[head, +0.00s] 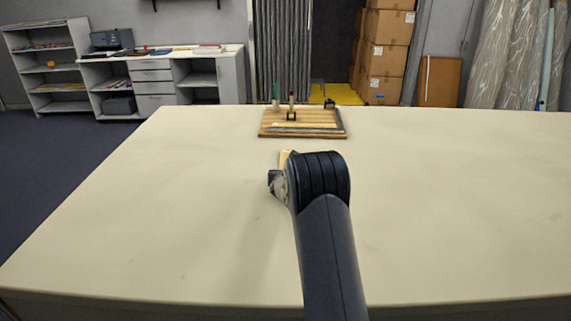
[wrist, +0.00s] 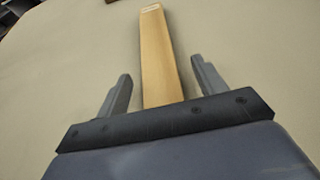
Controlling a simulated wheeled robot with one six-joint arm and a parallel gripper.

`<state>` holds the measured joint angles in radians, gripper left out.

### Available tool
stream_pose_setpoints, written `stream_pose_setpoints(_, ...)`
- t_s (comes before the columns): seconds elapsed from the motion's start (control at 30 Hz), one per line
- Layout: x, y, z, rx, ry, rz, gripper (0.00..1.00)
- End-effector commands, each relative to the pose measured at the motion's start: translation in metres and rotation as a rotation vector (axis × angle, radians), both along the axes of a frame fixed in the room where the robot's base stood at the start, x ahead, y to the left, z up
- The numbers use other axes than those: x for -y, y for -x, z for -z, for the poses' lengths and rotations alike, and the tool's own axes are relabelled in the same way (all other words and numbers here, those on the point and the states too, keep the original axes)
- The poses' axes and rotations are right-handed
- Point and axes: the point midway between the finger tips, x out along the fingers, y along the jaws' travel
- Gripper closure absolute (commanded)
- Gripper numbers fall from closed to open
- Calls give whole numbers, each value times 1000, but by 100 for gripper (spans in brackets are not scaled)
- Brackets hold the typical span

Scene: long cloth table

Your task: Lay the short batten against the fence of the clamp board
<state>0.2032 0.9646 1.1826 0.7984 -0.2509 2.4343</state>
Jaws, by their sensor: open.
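The short batten (wrist: 158,55) is a pale wooden strip lying on the table. In the wrist view its near end lies between the two fingers of my gripper (wrist: 160,85), with a gap on each side. The gripper is open and holds nothing. In the head view only a small end of the batten (head: 285,158) shows, as my arm hides the rest. The clamp board (head: 303,118) is a striped wooden board at the far part of the table, beyond my gripper. A grey strip, possibly the fence (head: 305,130), runs along its near side.
Upright clamps with a green handle (head: 276,92) and a red-brown handle (head: 291,100) stand on the board. A dark fitting (head: 330,104) sits at its far right. The cloth table (head: 450,200) is bare to the left and right.

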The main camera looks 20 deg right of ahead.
Motion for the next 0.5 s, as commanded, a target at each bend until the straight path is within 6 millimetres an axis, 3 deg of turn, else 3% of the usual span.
stream_pose_setpoints(0.23, 8, -25, 5, -1, 0, 0, 34)
stream_pose_setpoints(0.5, 11, -32, 11, 0, 0, 0, 34)
